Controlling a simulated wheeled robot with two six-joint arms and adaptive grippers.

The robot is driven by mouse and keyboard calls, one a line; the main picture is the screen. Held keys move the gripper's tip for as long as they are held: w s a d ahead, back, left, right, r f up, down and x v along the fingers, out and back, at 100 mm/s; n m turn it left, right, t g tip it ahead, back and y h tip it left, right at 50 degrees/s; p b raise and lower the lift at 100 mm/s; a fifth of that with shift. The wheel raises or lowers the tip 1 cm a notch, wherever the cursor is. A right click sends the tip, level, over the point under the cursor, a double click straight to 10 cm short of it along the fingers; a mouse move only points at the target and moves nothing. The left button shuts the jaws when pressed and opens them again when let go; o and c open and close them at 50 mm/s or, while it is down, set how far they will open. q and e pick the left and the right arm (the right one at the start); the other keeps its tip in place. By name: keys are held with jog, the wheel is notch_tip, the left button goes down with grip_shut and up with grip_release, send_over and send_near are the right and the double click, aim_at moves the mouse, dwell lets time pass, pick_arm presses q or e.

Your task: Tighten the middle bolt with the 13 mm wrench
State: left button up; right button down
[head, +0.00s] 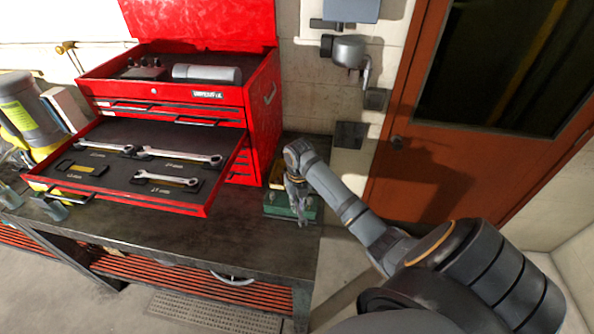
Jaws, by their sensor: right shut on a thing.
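A red tool chest's open drawer (120,190) holds several wrench places in a dark lining. Wrenches lie at the back left (105,146), the back middle (180,155) and the front right (167,179). The front-left place (82,168) shows no wrench; its label is too small to read surely. My right gripper (298,207) points down over a green block (276,207) on the bench, right of the chest. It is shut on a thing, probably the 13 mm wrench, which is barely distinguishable. The bolts are hidden or too small to tell. My left gripper is out of view.
The red chest (262,110) stands close left of my right arm. The dark workbench (190,232) has clear room in front of the drawer. Yellow and grey items (32,115) stand at the left. A brown door (400,100) is at the right.

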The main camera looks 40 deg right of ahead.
jog(key=shift+f, duration=0.15)
jog(key=shift+f+b, duration=0.55)
jog(key=shift+f, duration=0.3)
jog(key=shift+f, duration=0.1)
jog(key=shift+f+b, duration=0.3)
jog(key=shift+f, duration=0.35)
jog(key=shift+a+r, duration=0.1)
dwell(0.3)
jog(key=shift+w+a+m+p, duration=0.15)
jog(key=shift+m+p, duration=0.15)
jog(key=shift+p, duration=0.05)
jog(key=shift+w+a+m+p, duration=0.25)
jog(key=shift+a+m+p, duration=0.25)
jog(key=shift+m, duration=0.3)
